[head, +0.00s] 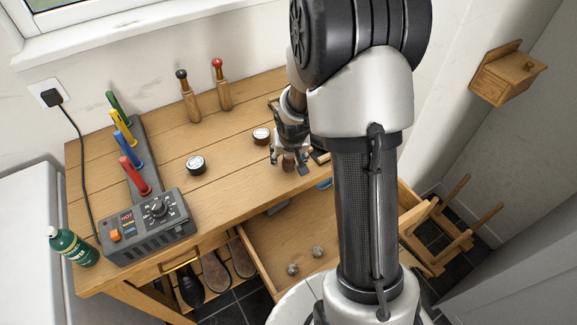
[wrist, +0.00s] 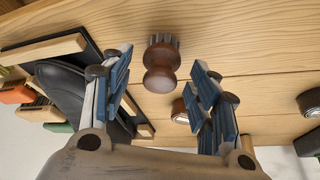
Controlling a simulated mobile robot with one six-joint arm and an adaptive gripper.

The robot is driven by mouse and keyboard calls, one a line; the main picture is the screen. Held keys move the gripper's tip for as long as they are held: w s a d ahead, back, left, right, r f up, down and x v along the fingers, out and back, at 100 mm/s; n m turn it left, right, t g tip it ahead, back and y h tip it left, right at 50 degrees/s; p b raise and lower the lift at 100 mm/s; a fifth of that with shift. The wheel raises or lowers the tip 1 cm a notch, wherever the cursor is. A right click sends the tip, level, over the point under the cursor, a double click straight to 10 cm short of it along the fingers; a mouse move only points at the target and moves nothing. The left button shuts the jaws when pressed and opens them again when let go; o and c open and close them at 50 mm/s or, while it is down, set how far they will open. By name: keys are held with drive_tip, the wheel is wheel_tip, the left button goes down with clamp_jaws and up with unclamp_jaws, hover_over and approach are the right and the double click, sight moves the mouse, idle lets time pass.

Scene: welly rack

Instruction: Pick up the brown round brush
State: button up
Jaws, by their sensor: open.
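The brown round brush (wrist: 161,65), a dark turned wooden knob with a bristled head, stands on the wooden bench top. In the wrist view it sits between the two blue-padded fingertips of my gripper (wrist: 160,72), with a gap visible on each side. My gripper is open and empty. In the head view my gripper (head: 289,165) is low over the bench near its front edge. The brush (head: 288,160) shows there between the fingers, partly covered by them.
Two round tins, one dark-lidded (head: 196,165) and one brown (head: 262,136), stand to the left. A grey dryer box (head: 148,228) with coloured pegs is at the far left. An open drawer (head: 262,245) lies below. A dark boot (wrist: 62,88) is close beside my left finger in the wrist view.

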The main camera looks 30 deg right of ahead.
drive_tip(key=shift+w+d+f, duration=0.1)
drive_tip(key=shift+w+f, duration=0.05)
drive_tip(key=shift+f, duration=0.2)
drive_tip(key=shift+r, duration=0.1)
drive_tip(key=shift+c, duration=0.6)
drive_tip(key=c, duration=0.9)
